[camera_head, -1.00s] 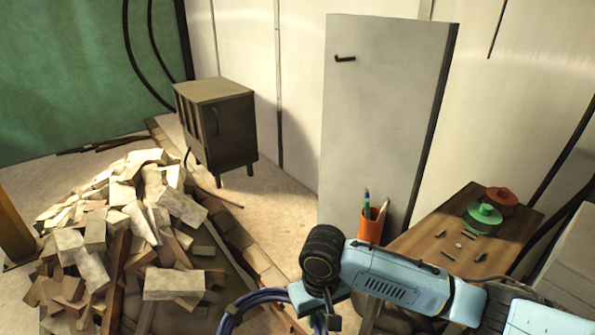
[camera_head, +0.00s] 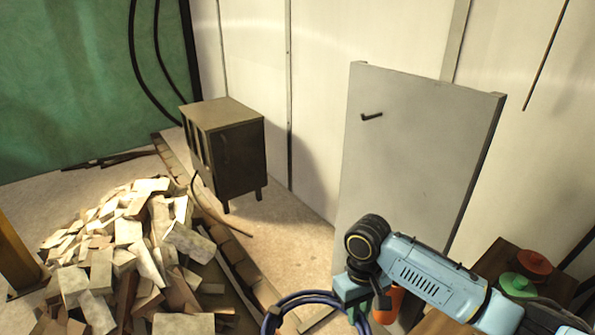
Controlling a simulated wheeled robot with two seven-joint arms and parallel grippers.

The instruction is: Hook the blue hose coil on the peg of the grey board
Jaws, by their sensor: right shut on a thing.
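The grey board (camera_head: 425,150) stands upright against the pale wall, right of centre. Its dark peg (camera_head: 372,116) sticks out near the upper left of the board. My right gripper (camera_head: 357,308) is low in the picture, in front of and below the board, and is shut on the blue hose coil (camera_head: 300,296). The coil hangs at the bottom edge, left of the gripper, and its lower part is cut off by the frame. The coil is well below the peg and apart from it. My left gripper is not in view.
A wooden table (camera_head: 497,258) at the lower right bears a green lidded item (camera_head: 520,287) and a red one (camera_head: 535,262). An orange cup (camera_head: 388,303) is partly behind my arm. A rubble pile (camera_head: 125,255) and a small cabinet (camera_head: 228,150) stand at left.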

